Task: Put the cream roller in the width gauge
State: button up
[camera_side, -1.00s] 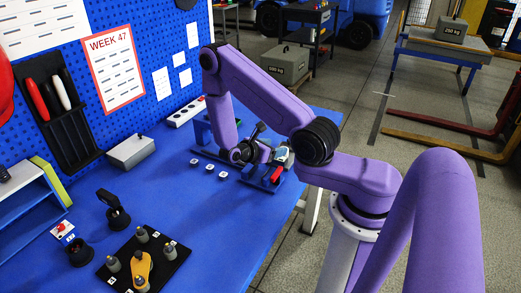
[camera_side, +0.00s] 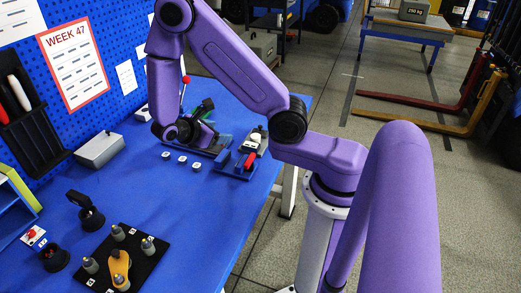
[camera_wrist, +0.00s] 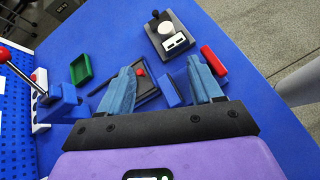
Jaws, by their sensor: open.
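My gripper (camera_wrist: 165,85) is open in the wrist view, its two blue-grey fingers spread with nothing held between them. Beyond and between the fingers is a dark fixture with a red ball (camera_wrist: 140,72) and a blue block (camera_wrist: 170,91). A rounded cream piece (camera_wrist: 165,27), perhaps the cream roller, sits on a dark block with white windows beyond the fingers. In the side view a small cream shape (camera_side: 256,136) shows by the blue fixture with a red bar (camera_side: 249,160). I cannot tell which fixture is the width gauge. My fingertips are hard to make out in the side view.
A red bar (camera_wrist: 213,60) lies right of the fingers and a green tray (camera_wrist: 80,69) left. A red-knobbed lever (camera_wrist: 5,55) stands at the far left. A black plate with several pegs (camera_side: 128,258) is at the table's front. The table's middle is mostly clear.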

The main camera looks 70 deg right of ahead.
jog(key=s+a+r+t+y, duration=0.1)
jog(key=s+a+r+y, duration=0.4)
jog(key=s, duration=0.5)
jog(key=s+a+r+t+y, duration=0.1)
jog(key=s+a+r+y, duration=0.4)
jog(key=s+a, duration=0.5)
jog(key=shift+r+t+y, duration=0.15)
jog(key=shift+t+y, duration=0.15)
jog(key=shift+y, duration=0.5)
